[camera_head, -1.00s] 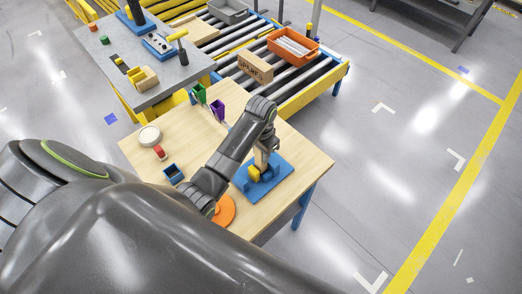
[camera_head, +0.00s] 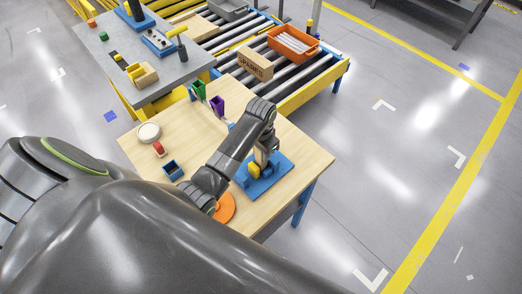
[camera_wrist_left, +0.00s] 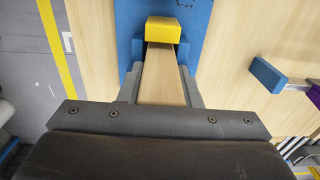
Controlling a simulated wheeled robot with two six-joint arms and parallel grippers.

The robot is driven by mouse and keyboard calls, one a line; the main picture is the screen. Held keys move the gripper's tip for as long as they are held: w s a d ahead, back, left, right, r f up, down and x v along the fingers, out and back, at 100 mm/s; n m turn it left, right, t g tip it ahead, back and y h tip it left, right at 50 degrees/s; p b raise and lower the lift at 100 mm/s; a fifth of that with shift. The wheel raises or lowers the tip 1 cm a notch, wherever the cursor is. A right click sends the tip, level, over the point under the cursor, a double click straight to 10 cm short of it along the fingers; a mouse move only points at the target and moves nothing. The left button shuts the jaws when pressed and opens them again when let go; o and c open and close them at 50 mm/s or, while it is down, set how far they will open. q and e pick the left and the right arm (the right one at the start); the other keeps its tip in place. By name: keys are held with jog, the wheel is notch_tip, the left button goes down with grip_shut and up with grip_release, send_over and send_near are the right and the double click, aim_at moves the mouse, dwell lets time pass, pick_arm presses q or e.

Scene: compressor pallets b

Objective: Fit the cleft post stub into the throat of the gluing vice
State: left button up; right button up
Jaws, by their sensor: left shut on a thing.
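The blue gluing vice (camera_head: 276,179) stands on the wooden table, with a yellow block (camera_head: 254,170) at its near left side. My left gripper (camera_head: 263,157) is above the vice, pointing down and shut on the pale wooden post stub. In the left wrist view the stub (camera_wrist_left: 163,78) lies between my two grey fingers, in line with the yellow block (camera_wrist_left: 163,29) and the blue vice (camera_wrist_left: 126,25). The stub's lower end and the throat are hidden, so I cannot tell how deep it sits. My right gripper is not in view.
A roller conveyor (camera_head: 300,85) and a grey bench (camera_head: 120,60) stand behind.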

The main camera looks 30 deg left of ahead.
pick_arm(q)
jog(key=shift+f, duration=0.4)
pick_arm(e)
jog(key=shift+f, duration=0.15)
pick_arm(q)
jog(key=o, duration=1)
